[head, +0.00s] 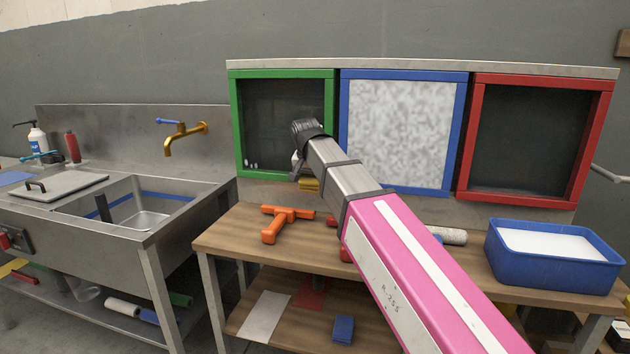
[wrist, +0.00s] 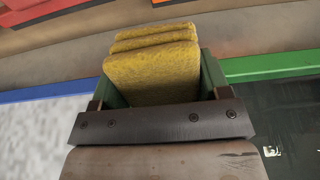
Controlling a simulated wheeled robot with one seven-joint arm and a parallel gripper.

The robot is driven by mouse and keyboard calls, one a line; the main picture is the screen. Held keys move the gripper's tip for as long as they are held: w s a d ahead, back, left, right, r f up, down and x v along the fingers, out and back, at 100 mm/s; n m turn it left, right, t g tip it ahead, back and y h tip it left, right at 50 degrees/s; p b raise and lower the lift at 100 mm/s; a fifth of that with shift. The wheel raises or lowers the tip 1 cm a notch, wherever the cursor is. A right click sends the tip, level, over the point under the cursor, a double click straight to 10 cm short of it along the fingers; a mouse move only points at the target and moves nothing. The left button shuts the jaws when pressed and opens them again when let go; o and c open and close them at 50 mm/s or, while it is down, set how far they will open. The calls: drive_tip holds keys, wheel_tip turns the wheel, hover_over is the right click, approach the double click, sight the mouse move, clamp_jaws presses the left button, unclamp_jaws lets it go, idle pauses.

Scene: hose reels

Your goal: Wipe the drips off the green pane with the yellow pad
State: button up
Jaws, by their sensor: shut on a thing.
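The green pane (head: 284,118) is dark glass in a green frame at the left of the wall panel. A few small pale drips (head: 252,165) show near its lower left corner. The yellow pad (head: 309,185) hangs below my gripper (head: 302,168), in front of the pane's lower right corner. In the wrist view the yellow pad (wrist: 155,70) is held between green fingers, so my gripper (wrist: 155,85) is shut on it. The green frame (wrist: 270,66) lies to the right there. The pad seems apart from the glass, but the gap is hard to judge.
A blue-framed mottled white pane (head: 400,130) and a red-framed dark pane (head: 530,140) stand to the right. On the bench (head: 225,238) are an orange T-shaped tool (head: 283,222) and a blue tub (head: 550,264) with white contents. A sink (head: 140,215) is at left.

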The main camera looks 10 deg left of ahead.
drive_tip(key=shift+w+a, duration=0.15)
drive_tip(key=shift+a, duration=2.7)
drive_tip(key=a, duration=1)
drive_tip(key=shift+w+a, duration=0.15)
drive_tip(key=shift+w, duration=0.25)
drive_tip(key=a, duration=1)
drive_tip(key=shift+w, duration=0.4)
drive_tip(key=s, duration=0.7)
drive_tip(key=shift+a, duration=0.35)
